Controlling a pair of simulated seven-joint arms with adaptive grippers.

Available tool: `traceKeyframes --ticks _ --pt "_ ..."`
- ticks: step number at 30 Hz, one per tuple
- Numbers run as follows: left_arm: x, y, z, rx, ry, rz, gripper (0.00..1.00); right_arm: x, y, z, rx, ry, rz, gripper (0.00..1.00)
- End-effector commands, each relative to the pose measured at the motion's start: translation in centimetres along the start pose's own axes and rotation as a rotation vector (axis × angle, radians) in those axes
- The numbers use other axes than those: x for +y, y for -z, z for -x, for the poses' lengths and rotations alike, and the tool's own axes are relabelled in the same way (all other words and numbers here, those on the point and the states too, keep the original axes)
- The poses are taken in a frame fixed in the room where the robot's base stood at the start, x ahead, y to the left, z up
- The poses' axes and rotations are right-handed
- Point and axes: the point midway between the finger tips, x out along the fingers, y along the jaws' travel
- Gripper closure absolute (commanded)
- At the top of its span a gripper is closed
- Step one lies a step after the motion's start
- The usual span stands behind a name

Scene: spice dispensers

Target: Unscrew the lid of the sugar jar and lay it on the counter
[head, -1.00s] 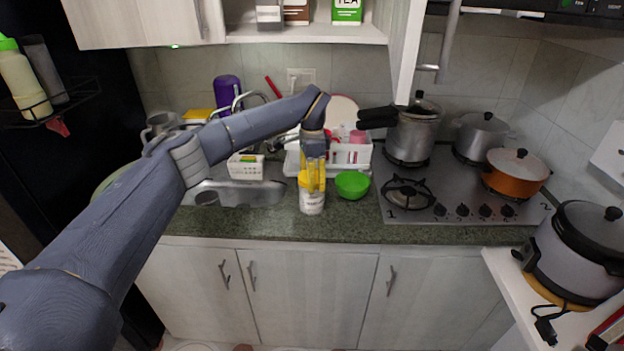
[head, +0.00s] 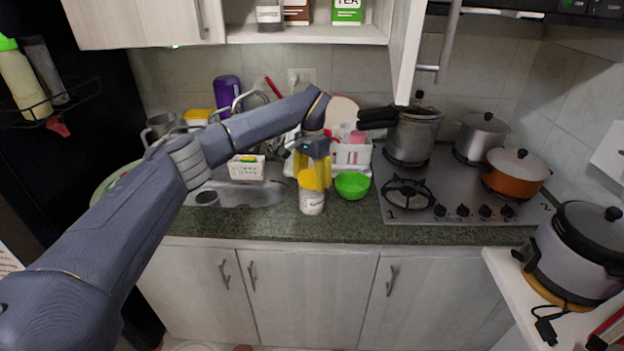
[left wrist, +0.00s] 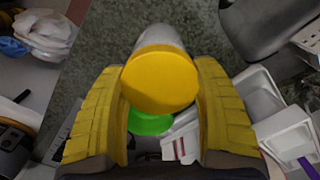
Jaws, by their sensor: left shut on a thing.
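The sugar jar (head: 312,204) is a white labelled cylinder standing upright near the counter's front edge. Its round yellow lid (head: 309,180) is on top in the head view. The lid fills the middle of the left wrist view (left wrist: 160,80), with part of the white jar body (left wrist: 162,38) behind it. My left gripper (head: 315,178) comes down from above, its yellow fingers on either side of the lid and shut on it. In the left wrist view the gripper (left wrist: 162,72) has one finger on each side of the lid. I see no clear gap between lid and jar.
A green bowl (head: 352,185) stands close on the jar's right, with a white dish rack (head: 352,157) behind. The sink (head: 245,192) lies to the left and the stove (head: 450,195) to the right. Bare counter (head: 260,226) shows along the front.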

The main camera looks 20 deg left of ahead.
Motion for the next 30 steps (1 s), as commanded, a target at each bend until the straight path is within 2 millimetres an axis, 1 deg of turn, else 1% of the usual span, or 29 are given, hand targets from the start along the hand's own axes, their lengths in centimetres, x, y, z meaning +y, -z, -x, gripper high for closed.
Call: traceKeyframes --ticks 6,10,14,21,22,25,26,30 --pt "0.03 0.05 0.11 0.001 -0.001 0.225 0.65 0.00 0.00 0.00 0.000 0.000 0.000 0.56" --pt "0.01 0.05 0.14 0.001 -0.001 0.321 0.65 0.00 0.00 0.00 0.000 0.000 0.000 0.56" --pt "0.00 0.05 0.17 0.001 -0.001 0.363 0.65 -0.01 0.01 0.00 0.000 0.000 0.000 0.56" --pt "0.00 0.05 0.18 0.002 0.000 0.367 0.65 -0.01 0.01 0.00 0.000 0.000 0.000 0.56" --pt "0.00 0.05 0.18 0.002 0.000 0.367 0.31 -0.01 0.01 0.00 0.000 0.000 0.000 0.56" --pt "0.00 0.04 0.16 0.001 0.000 0.366 0.19 0.00 0.01 0.00 0.000 0.000 0.000 0.56" --pt "0.00 0.04 0.15 0.001 0.000 0.366 0.17 -0.01 0.01 0.00 0.000 0.000 0.000 0.56" --pt "0.00 0.02 0.10 0.001 0.000 0.366 0.17 -0.01 0.01 0.00 0.000 0.000 0.000 0.56"
